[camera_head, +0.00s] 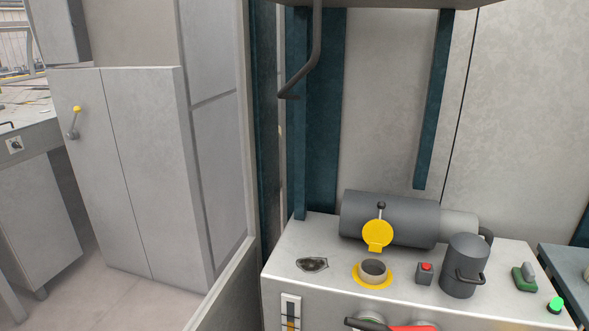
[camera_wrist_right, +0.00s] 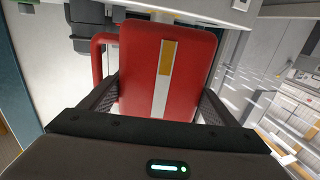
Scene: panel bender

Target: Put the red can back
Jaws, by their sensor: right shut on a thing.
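The red can (camera_wrist_right: 190,65) fills the middle of the right wrist view, with a yellow and white stripe down its face and a red tube-like handle at its left. My right gripper (camera_wrist_right: 157,98) is shut on it, one dark finger at each side. The can's far end is hidden or cut off near the top of the view. In the head view a red piece with a black end (camera_head: 408,328) shows at the bottom edge; I cannot tell whether it is the can. My left gripper is in neither view.
A light machine top (camera_head: 310,242) carries an open filler neck (camera_head: 373,270) with a yellow ring and a raised yellow cap (camera_head: 377,236). Beside it are a dark cylinder (camera_head: 388,218), a red button box (camera_head: 425,273), a dark jug (camera_head: 463,265) and a dark stain (camera_head: 312,264). A grey cabinet (camera_head: 150,170) stands left.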

